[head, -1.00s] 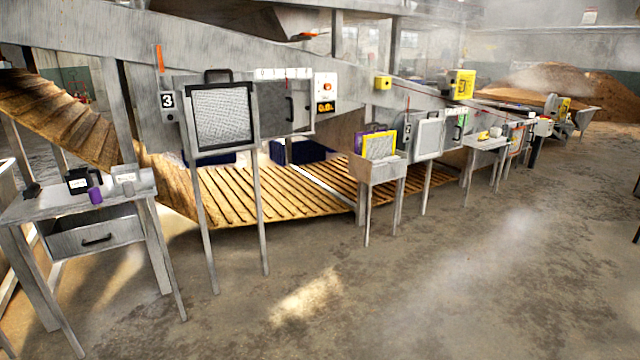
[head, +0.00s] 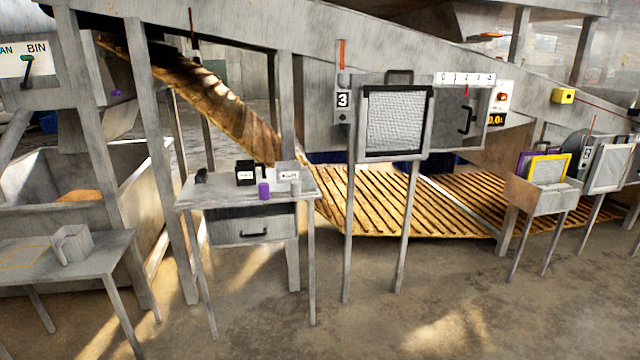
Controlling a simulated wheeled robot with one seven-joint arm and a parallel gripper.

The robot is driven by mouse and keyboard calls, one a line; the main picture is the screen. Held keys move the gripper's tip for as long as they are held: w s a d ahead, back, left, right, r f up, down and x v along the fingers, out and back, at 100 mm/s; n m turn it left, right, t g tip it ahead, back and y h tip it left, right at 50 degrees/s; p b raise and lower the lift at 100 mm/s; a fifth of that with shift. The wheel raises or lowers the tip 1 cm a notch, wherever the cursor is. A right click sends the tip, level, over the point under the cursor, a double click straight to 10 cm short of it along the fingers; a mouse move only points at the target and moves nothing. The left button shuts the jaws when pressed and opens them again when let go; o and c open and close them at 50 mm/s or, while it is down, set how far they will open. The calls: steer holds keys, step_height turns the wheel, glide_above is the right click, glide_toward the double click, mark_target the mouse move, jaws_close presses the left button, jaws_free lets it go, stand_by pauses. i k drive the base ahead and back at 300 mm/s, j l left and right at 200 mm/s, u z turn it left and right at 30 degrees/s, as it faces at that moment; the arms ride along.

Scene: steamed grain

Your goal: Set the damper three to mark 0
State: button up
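Damper three stands in the middle right of the head view, marked by a number 3 plate (head: 343,100). Its grey damper plate (head: 446,108) with a black handle (head: 467,121) sits right of a framed mesh screen (head: 396,122). A white scale strip (head: 465,79) with small numerals starting at 0 on the left runs above the plate. A small red pointer (head: 466,91) shows under about the middle of the strip. My gripper is not in view.
A side table (head: 190,192) with a drawer, a purple cup (head: 264,191) and small boxes stands left of the damper. A slatted wooden floor (head: 400,205) lies behind. A control box (head: 499,100) with a red button is at right. The front concrete floor is clear.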

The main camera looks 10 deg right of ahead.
mark_target(451, 105)
steer(key=i+z, duration=0.15)
steer(key=i, duration=0.4)
steer(key=i+j+z, duration=0.15)
steer(key=i, duration=0.35)
steer(key=i+j+z, duration=0.15)
steer(key=i, duration=0.35)
